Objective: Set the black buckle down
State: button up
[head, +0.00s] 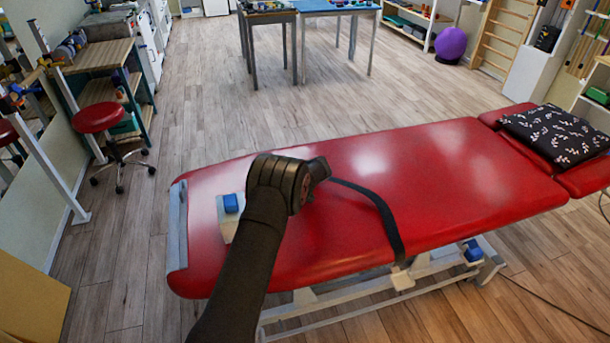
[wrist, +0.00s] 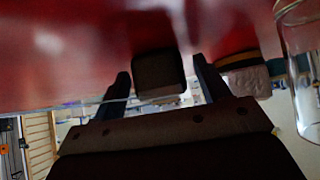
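A black strap (head: 377,203) crosses the red treatment table (head: 450,165) in the head view and hangs over its near edge. Its far end runs up to my gripper (head: 318,172), which is low over the table's left half. In the wrist view the black buckle (wrist: 158,70) shows as a dark block between the two fingers of my gripper (wrist: 160,76).
A pale box with a blue top (head: 231,204) stands just left of my gripper on the table. A patterned pillow (head: 558,135) lies at the table's right end. A clear glass-like object (wrist: 302,60) shows at the right of the wrist view. The table's middle is clear beyond the strap.

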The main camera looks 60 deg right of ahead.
jog(key=shift+r, duration=0.25)
jog(key=v, duration=1.2)
jog(key=x, duration=1.2)
jog(key=shift+f, duration=0.2)
notch_tip(320, 180, up, 2)
jog(key=shift+r, duration=0.65)
jog(key=shift+f, duration=0.1)
